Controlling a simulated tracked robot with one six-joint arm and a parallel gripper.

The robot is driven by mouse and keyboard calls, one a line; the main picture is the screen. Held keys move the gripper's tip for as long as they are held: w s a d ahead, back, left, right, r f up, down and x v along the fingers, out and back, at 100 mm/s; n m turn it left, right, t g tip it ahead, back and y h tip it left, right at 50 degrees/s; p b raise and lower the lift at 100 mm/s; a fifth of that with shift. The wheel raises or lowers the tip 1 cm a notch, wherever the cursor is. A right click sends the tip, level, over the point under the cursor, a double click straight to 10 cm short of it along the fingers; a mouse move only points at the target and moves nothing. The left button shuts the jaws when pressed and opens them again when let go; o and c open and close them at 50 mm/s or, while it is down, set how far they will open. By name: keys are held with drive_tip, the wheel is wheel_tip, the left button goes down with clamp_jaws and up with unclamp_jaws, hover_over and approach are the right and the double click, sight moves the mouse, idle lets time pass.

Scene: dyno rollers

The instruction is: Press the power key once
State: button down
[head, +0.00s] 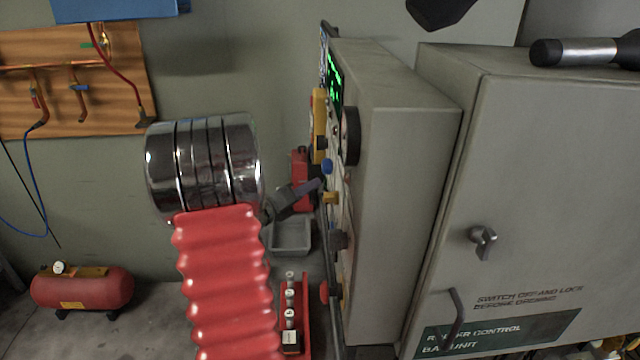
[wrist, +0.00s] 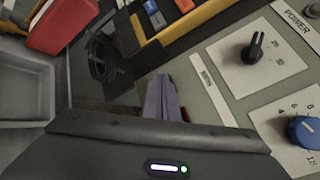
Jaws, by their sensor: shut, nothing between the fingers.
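A grey control box (head: 400,130) stands right of my gripper (head: 318,184), its control face seen nearly edge-on in the head view. My gripper is shut and empty, its tips close to that face by a blue knob (head: 327,166); I cannot tell whether they touch. In the wrist view the shut fingers (wrist: 160,97) lie left of the panel's labelled plates. The word POWER shows at the top right, beside a round metallic part (wrist: 313,11) cut by the frame edge; I cannot tell if this is the power key. A black pointer knob (wrist: 252,48) lies between it and the fingers.
A blue dial (wrist: 303,132) is at the right in the wrist view. A grey cabinet (head: 540,200) stands right of the box. A red tray (head: 306,310), a grey bin (head: 291,237) and a red compressor tank (head: 82,290) are lower left.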

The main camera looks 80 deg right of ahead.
drive_tip(key=shift+s+d, duration=0.1)
drive_tip(key=shift+s, duration=0.3)
idle(0.5)
drive_tip(key=shift+w, duration=0.8)
drive_tip(key=shift+a, duration=0.2)
drive_tip(key=w, duration=0.2)
drive_tip(key=w+a, duration=0.1)
drive_tip(key=w, duration=0.2)
idle(0.5)
drive_tip(key=shift+s, duration=0.1)
idle(0.9)
